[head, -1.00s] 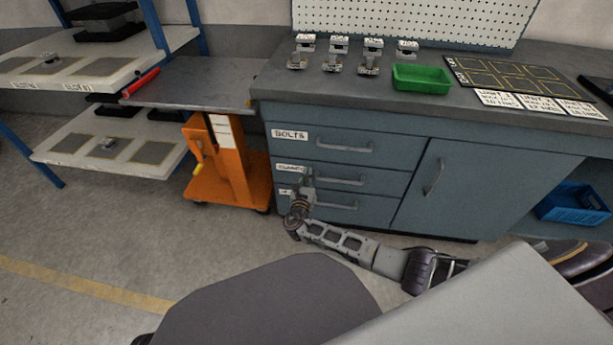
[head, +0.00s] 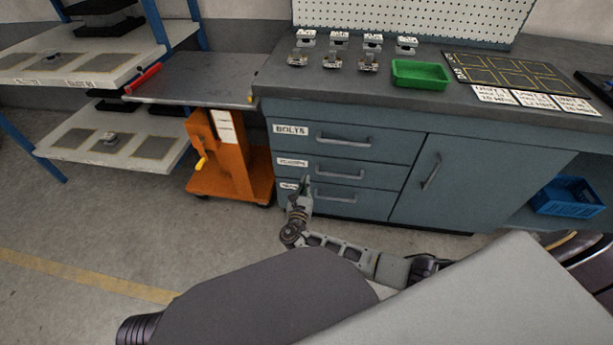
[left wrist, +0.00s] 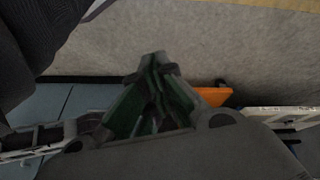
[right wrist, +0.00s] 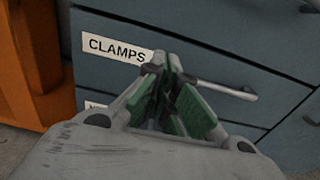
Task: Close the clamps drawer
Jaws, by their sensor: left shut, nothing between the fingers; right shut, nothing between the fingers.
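The clamps drawer (head: 325,170) is the middle of the three drawers at the left of the blue-grey cabinet. Its front looks level with the drawers above and below. Its "CLAMPS" label (right wrist: 117,48) and bar handle (right wrist: 228,88) show in the right wrist view. My right gripper (head: 305,182) is shut and empty, in front of the left part of the drawers, by the lower edge of the clamps drawer. In the right wrist view its fingertips (right wrist: 165,62) overlap the label's right end; contact cannot be told. My left gripper (left wrist: 152,65) is shut and empty, seen only in its wrist view.
The bolts drawer (head: 330,133) is above and another drawer (head: 345,208) below. An orange trolley (head: 222,160) stands left of the cabinet, near shelves (head: 110,150). A green tray (head: 421,75) and small metal parts are on the worktop. The floor in front is partly clear.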

